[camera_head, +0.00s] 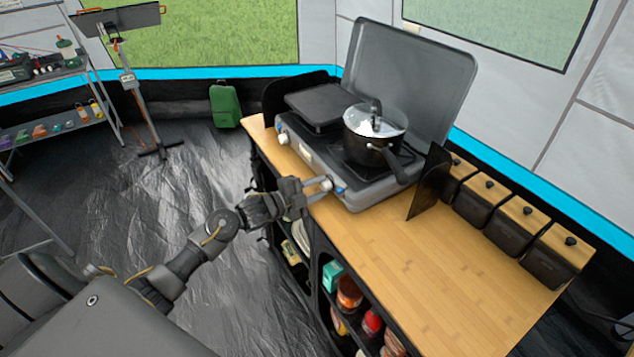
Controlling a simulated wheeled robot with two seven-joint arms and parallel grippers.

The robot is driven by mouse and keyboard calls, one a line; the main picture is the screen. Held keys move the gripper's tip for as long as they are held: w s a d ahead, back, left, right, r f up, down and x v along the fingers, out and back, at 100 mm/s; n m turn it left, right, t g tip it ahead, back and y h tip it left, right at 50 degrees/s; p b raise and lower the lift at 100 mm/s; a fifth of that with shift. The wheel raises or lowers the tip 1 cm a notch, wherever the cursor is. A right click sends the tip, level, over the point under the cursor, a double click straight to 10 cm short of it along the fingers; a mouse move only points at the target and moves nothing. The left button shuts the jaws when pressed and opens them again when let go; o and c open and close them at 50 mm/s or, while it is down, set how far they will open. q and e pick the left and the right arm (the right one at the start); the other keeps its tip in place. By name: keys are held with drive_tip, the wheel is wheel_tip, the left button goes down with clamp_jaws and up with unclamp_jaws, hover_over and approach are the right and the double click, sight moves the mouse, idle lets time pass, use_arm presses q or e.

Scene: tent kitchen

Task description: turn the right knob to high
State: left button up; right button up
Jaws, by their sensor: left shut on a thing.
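The camp stove (357,195) stands on the wooden counter with its grey lid (408,80) raised. Its left knob (283,138) shows at the far end of the front panel. My left gripper (318,187) is at the near end of the front panel, shut on the right knob (327,184), which is mostly hidden by the fingers. I cannot tell the knob's setting. A black pot (363,150) with a glass lid sits on the right burner, its handle pointing toward the near right. My right gripper is not in view.
A black griddle (318,104) covers the left burner. A dark divider (430,182) and several wood-lidded canisters (508,220) stand right of the stove. The counter (420,270) in front is clear. Shelves below hold jars (349,293).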

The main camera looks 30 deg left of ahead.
use_arm(q)
drive_tip(key=shift+n+p, duration=0.55)
drive_tip(key=shift+n, duration=0.35)
drive_tip(key=o, duration=0.7)
drive_tip(key=shift+s+a, duration=0.1)
drive_tip(key=shift+b+v, duration=1)
drive_tip(key=shift+v, duration=4.3)
drive_tip(key=shift+a, duration=0.1)
